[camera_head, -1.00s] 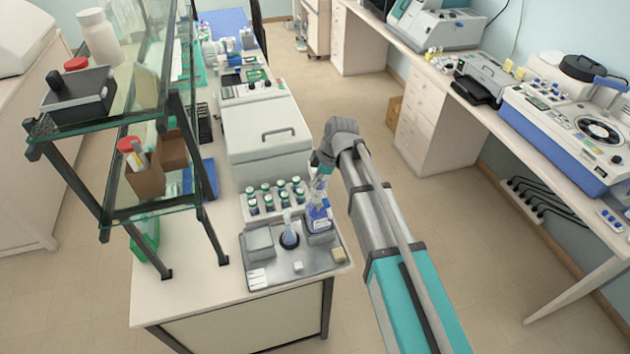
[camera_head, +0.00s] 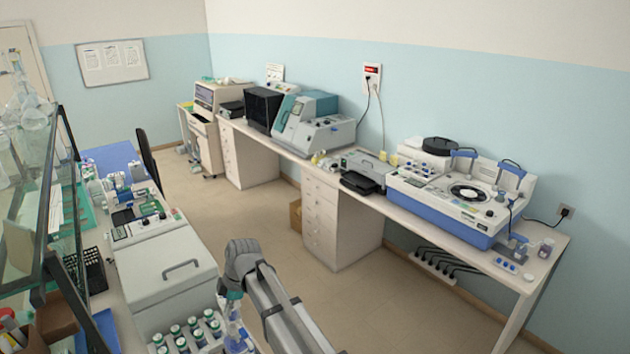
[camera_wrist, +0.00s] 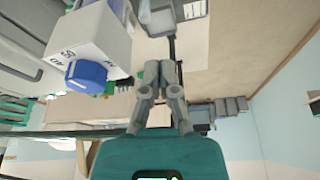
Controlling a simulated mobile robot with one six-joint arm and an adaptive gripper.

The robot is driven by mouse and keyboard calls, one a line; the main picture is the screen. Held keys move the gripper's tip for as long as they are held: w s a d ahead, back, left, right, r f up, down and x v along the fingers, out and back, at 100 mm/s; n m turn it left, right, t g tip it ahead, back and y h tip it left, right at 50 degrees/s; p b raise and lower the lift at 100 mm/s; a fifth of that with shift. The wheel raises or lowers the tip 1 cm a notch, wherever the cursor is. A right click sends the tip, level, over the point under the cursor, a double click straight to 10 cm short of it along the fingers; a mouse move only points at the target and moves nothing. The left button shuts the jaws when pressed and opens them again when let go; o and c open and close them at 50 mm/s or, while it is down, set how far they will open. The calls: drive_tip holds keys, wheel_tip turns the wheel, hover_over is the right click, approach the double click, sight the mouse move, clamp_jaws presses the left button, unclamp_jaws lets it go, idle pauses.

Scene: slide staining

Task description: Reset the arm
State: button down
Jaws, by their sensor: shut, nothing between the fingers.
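My arm (camera_head: 280,310) reaches in from the bottom of the head view, and its wrist hangs beside the right edge of the left bench. My gripper (camera_wrist: 160,70) shows clearly in the wrist view. Its two grey fingers are together at the tips with nothing between them. In the head view the gripper is mostly hidden by the wrist and the frame's lower edge. A white bottle (camera_wrist: 88,40) with a blue cap (camera_wrist: 86,76) is close to the left of the fingers in the wrist view, apart from them.
A white lidded machine (camera_head: 165,275) and several green-capped bottles (camera_head: 195,332) stand on the left bench. A glass shelf (camera_head: 30,190) rises at the left. The right bench holds a blue-white stainer (camera_head: 450,205). The floor (camera_head: 330,290) between the benches is clear.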

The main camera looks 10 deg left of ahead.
drive_tip(key=w+d+f+m+t+b, duration=0.1)
drive_tip(key=d+f+m+b, duration=0.3)
drive_tip(key=d, duration=0.5)
drive_tip(key=w+d+f+m+h+b, duration=0.1)
drive_tip(key=d+f+m+b, duration=0.3)
drive_tip(key=d, duration=0.4)
drive_tip(key=w+d+f+m+t+b, duration=0.1)
drive_tip(key=d+f+m+b, duration=0.35)
drive_tip(key=d, duration=0.45)
drive_tip(key=s+d+f+m+b, duration=0.2)
drive_tip(key=d+f+m+b, duration=0.1)
drive_tip(key=d, duration=0.4)
drive_tip(key=s+d+f+m+h+b, duration=0.1)
drive_tip(key=s+d+f+m+b, duration=0.1)
drive_tip(key=d, duration=0.5)
drive_tip(key=s+d+f+m+h+b, duration=0.1)
drive_tip(key=s+d+f+m+b, duration=0.1)
drive_tip(key=d+f+m+b, duration=0.2)
drive_tip(key=shift+d+f+m+b, duration=0.35)
drive_tip(key=shift+d+f+m, duration=0.55)
drive_tip(key=shift+d+m, duration=0.9)
drive_tip(key=shift+d+n, duration=0.3)
drive_tip(key=shift+n, duration=0.05)
drive_tip(key=shift+a, duration=0.1)
